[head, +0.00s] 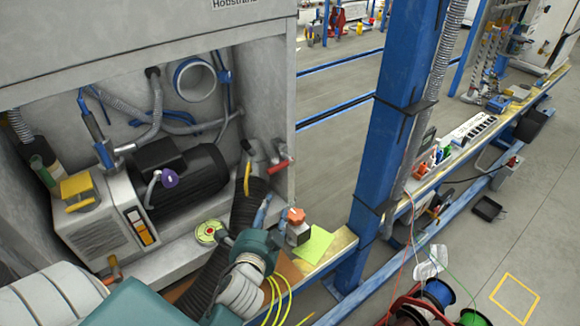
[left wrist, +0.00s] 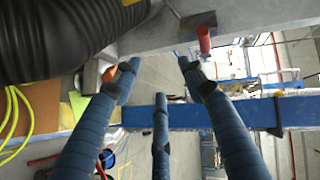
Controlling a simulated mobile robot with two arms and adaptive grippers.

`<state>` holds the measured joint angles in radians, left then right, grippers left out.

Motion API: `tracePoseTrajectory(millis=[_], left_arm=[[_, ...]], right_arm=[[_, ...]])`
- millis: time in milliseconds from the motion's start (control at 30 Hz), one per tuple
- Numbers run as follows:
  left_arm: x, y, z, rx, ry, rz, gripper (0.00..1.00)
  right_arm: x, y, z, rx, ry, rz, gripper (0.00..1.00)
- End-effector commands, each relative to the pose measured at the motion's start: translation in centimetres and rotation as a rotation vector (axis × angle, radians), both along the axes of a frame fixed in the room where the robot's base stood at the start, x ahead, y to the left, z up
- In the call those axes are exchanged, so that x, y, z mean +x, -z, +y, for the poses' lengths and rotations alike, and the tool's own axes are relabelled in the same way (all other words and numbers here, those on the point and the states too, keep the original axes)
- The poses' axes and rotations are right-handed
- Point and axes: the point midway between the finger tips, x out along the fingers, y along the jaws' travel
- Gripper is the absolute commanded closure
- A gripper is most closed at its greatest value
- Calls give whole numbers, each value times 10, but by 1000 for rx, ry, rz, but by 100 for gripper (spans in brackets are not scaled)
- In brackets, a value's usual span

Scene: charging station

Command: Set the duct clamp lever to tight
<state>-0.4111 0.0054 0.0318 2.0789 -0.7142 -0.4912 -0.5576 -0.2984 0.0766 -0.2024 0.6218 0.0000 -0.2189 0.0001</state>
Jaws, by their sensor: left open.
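The duct clamp lever, with a red grip (head: 280,166), sticks out at the right edge of the open cabinet, beside the grey pipe fitting above the black ribbed duct (head: 247,200). In the left wrist view the red grip (left wrist: 203,40) hangs from a grey metal piece near the top. My left gripper (head: 264,212) is below the lever in the head view, beside the duct. In the left wrist view its blue fingers (left wrist: 158,72) are spread apart with nothing between them. The red grip is beyond the right fingertip, apparently not held. My right gripper is not in view.
An orange-capped bottle (head: 297,228) and a yellow-green sheet (head: 313,244) are right of my gripper. A blue post (head: 390,120) stands further right. A black motor (head: 185,180) and hoses fill the cabinet. The floor between cabinet and post is clear.

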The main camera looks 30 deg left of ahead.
Motion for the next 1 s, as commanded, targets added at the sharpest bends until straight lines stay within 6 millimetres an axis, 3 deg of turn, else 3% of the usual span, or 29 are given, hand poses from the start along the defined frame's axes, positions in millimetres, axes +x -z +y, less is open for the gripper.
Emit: tracePoseTrajectory(millis=[33,100,200,367,700,1000], left_arm=[[1,-23,5,54,0,-33,58],[1,-45,10,113,-2,-61,58],[4,-60,14,151,-2,-81,58],[22,-59,21,156,-2,-83,58],[80,-50,45,152,-3,-82,58],[100,-44,53,149,-2,-80,58]], right_arm=[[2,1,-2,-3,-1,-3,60],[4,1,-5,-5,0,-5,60],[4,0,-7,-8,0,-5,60],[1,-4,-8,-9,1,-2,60],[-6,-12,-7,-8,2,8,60],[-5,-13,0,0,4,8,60]])
